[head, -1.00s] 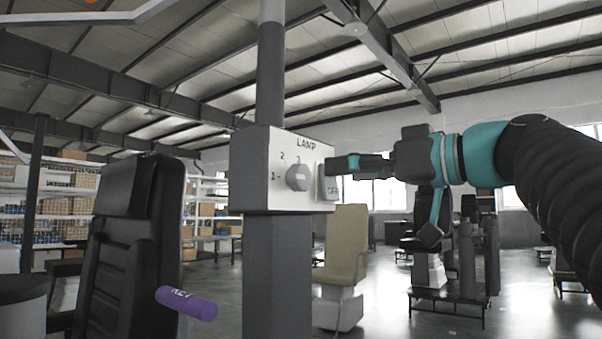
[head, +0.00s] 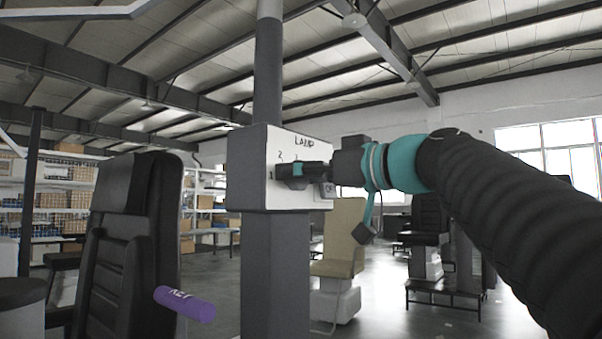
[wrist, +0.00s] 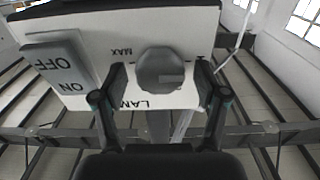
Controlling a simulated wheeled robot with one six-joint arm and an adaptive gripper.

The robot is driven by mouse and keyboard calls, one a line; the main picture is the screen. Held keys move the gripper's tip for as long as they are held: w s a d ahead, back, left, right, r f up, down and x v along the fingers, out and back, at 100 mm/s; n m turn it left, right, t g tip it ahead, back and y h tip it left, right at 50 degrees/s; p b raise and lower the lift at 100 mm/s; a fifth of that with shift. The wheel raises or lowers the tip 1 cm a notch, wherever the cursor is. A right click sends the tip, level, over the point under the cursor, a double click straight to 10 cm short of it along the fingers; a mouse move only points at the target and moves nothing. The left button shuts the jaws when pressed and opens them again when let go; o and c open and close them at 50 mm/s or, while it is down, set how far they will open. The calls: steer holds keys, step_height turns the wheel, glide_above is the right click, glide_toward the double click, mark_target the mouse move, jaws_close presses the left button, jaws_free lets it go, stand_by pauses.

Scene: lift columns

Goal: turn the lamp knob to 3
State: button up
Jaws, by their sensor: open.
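The lamp control box (head: 247,165) is on a grey column, with LAMP printed on its face. In the head view my gripper (head: 284,172) is in front of the box and hides the knob. In the wrist view, which is turned over, the grey round knob (wrist: 158,70) sits between the fingers of my open gripper (wrist: 162,82), with a gap on each side. A pale mark on the knob points right in that view. Whether the fingertips reach around the knob or stop before it is unclear. The digit 3 is not readable now.
An ON/OFF rocker switch (wrist: 62,70) stands beside the knob, close to one finger. A purple cylinder marked KEY (head: 185,304) is at the lower left, by a black seat (head: 125,240). A beige seat (head: 338,240) stands behind the column.

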steer(key=c, duration=1.1)
steer(key=shift+c, duration=0.2)
steer(key=shift+m, duration=0.3)
steer(key=m+p, duration=0.1)
steer(key=m, duration=0.6)
steer(key=m+p, duration=0.2)
steer(key=m, duration=0.6)
steer(key=m+p, duration=0.2)
steer(key=m, duration=0.6)
steer(key=shift+w+d+f, duration=0.15)
steer(key=shift+f, duration=0.15)
